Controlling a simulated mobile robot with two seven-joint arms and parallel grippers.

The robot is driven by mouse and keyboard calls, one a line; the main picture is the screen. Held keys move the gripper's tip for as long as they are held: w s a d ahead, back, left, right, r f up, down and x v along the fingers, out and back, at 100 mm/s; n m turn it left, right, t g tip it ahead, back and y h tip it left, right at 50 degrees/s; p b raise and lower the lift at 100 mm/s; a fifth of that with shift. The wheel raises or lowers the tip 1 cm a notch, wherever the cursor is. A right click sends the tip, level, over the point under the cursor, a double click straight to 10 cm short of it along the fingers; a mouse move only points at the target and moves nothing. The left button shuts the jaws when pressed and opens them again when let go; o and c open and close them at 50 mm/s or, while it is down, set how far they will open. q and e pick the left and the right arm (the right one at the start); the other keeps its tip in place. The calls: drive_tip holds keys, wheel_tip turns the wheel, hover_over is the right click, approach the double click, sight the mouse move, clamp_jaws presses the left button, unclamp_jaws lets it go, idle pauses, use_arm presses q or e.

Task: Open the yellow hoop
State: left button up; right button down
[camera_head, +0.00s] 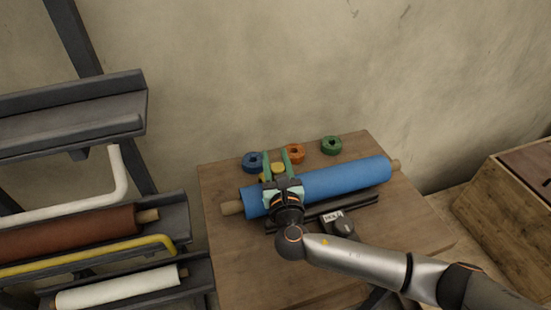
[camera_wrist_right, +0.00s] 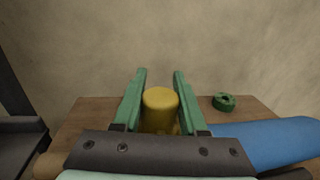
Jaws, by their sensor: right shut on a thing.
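The yellow hoop (camera_head: 90,255) is a bent bar on the dark rack at the left of the head view. It runs across the rack between the brown roll (camera_head: 65,232) and the lower white roll (camera_head: 120,288), and its right end bends down. My right gripper (camera_head: 277,155) is far from it, over the wooden table. Its green fingers are shut on a small yellow cylinder, perhaps a tape roll, which shows between them in the right wrist view (camera_wrist_right: 160,110). My left gripper is not in view.
A blue roll (camera_head: 345,179) lies on the table (camera_head: 225,270), partly behind my right gripper. Blue (camera_head: 253,162), orange (camera_head: 294,153) and green (camera_head: 331,145) tape rolls sit at the table's back. A white hoop (camera_head: 118,180) is higher on the rack. A wooden crate (camera_head: 500,205) stands right.

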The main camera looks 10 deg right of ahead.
idle(0.8)
drive_tip(key=p, duration=0.2)
drive_tip(key=w+g+p, duration=0.1)
drive_tip(key=p, duration=0.1)
drive_tip(key=w+r+g+p, duration=0.1)
drive_tip(key=p, duration=0.1)
drive_tip(key=shift+a, duration=0.25)
drive_tip(key=shift+w+a+f+g+p, duration=0.15)
drive_tip(key=shift+w+g+p, duration=0.2)
drive_tip(key=shift+w+g, duration=0.45)
drive_tip(key=shift+w+a+f+n+g+h, duration=0.15)
drive_tip(key=shift+w+f+n+g, duration=0.05)
drive_tip(key=shift+w+g, duration=0.6)
drive_tip(key=shift+w+a+f+n+g+h, duration=0.1)
drive_tip(key=shift+w+f+n+g+h, duration=0.1)
drive_tip(key=shift+w+g, duration=0.6)
drive_tip(key=shift+s, duration=0.1)
